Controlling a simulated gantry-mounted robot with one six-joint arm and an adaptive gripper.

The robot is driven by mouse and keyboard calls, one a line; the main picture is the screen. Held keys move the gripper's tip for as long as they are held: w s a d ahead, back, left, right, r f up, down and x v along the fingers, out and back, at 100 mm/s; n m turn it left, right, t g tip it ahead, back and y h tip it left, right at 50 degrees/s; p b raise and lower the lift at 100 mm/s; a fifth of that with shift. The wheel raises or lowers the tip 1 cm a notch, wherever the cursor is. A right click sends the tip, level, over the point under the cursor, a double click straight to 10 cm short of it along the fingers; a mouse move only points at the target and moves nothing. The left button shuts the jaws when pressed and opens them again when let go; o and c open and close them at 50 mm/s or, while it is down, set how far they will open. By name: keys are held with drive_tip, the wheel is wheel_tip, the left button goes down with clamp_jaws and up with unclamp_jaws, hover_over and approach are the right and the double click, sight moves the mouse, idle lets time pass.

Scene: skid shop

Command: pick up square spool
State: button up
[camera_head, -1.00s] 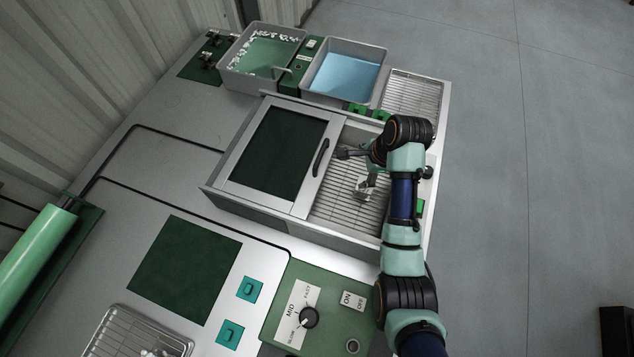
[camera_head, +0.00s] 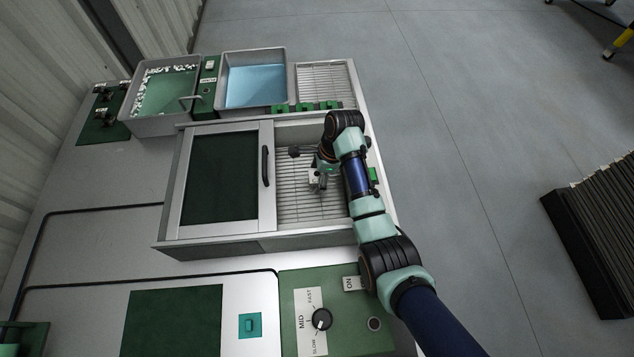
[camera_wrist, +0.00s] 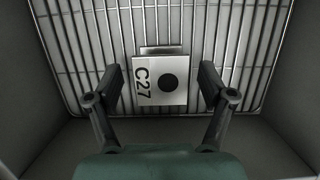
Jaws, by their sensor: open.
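The square spool (camera_wrist: 146,90) is a pale square block with a dark round hole and the marking C27. In the wrist view it lies on a wire rack (camera_wrist: 215,40), between and slightly ahead of my open fingers. My gripper (camera_wrist: 160,80) is open, one finger on each side of the spool, with a gap on both sides. In the head view my gripper (camera_head: 322,182) is inside the open right part of a grey box, low over the rack. The spool (camera_head: 314,176) shows there only in small part, largely hidden by my gripper.
The box's grey walls (camera_head: 310,238) surround the rack closely. A sliding lid with a dark window (camera_head: 222,178) and black handle (camera_head: 265,167) covers its left part. Behind stand a green-bottomed basin (camera_head: 165,92), a blue basin (camera_head: 255,85) and another rack (camera_head: 325,82). A control panel (camera_head: 335,335) is in front.

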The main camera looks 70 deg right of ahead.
sight(317, 175)
drive_tip(key=shift+w+f, duration=0.1)
clamp_jaws()
wheel_tip(317, 175, up, 20)
drive_tip(key=p, duration=1.1)
